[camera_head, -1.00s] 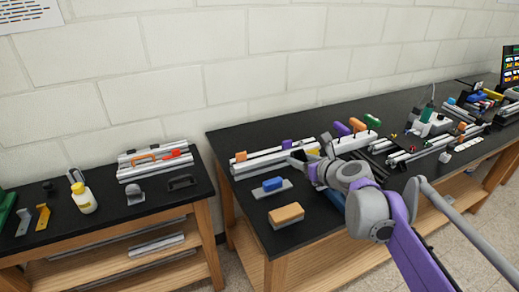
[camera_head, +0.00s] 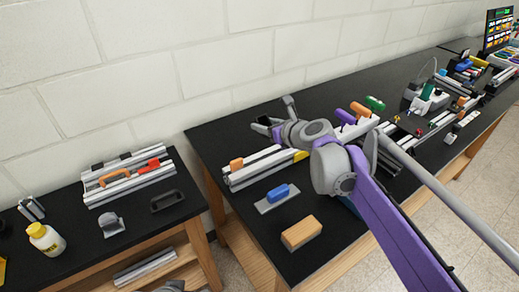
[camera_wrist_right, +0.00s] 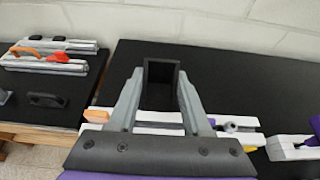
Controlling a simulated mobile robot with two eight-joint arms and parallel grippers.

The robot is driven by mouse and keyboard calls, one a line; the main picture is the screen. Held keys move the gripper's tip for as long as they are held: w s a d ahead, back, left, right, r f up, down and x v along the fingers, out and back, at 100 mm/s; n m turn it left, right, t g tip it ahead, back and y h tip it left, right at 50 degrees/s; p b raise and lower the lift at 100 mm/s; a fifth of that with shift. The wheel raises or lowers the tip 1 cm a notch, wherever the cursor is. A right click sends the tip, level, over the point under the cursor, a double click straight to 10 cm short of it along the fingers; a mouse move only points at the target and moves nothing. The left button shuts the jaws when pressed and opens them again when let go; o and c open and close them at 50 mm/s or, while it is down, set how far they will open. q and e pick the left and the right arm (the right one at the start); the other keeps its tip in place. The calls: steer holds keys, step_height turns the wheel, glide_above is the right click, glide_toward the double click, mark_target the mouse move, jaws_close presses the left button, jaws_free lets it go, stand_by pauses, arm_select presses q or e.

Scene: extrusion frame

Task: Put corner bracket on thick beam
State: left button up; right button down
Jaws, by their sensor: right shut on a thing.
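My right gripper (camera_head: 274,112) is raised beyond the white beams on the right-hand table. In the right wrist view its two grey fingers (camera_wrist_right: 160,95) are shut on a black, open box-like piece, which looks like the corner bracket (camera_wrist_right: 162,72). In the head view the bracket is small and partly hidden by the gripper. The light beam pair, which may include the thick beam (camera_head: 262,170), lies below and nearer, with an orange block (camera_head: 236,164) at its left end and a yellow part at its right. The bracket is apart from the beams.
A blue-handled block (camera_head: 278,194) and an orange-topped block (camera_head: 301,233) stand at the table's near side. Coloured handled tools (camera_head: 358,110) stand right of my gripper. The left table holds more beams (camera_head: 128,180) and a yellow bottle (camera_head: 46,240). The back-left tabletop is clear.

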steer(key=f, duration=0.4)
steer(key=shift+s+d+f, duration=0.15)
steer(key=shift+s+f, duration=0.05)
steer(key=shift+f, duration=0.15)
steer(key=shift+f+b, duration=0.4)
steer(key=shift+f, duration=1.85)
steer(key=shift+f, duration=0.15)
steer(key=shift+c, duration=1.7)
jaws_free()
steer(key=shift+r, duration=0.25)
steer(key=v, duration=1.1)
steer(key=shift+s+d, duration=0.2)
steer(key=shift+s, duration=0.15)
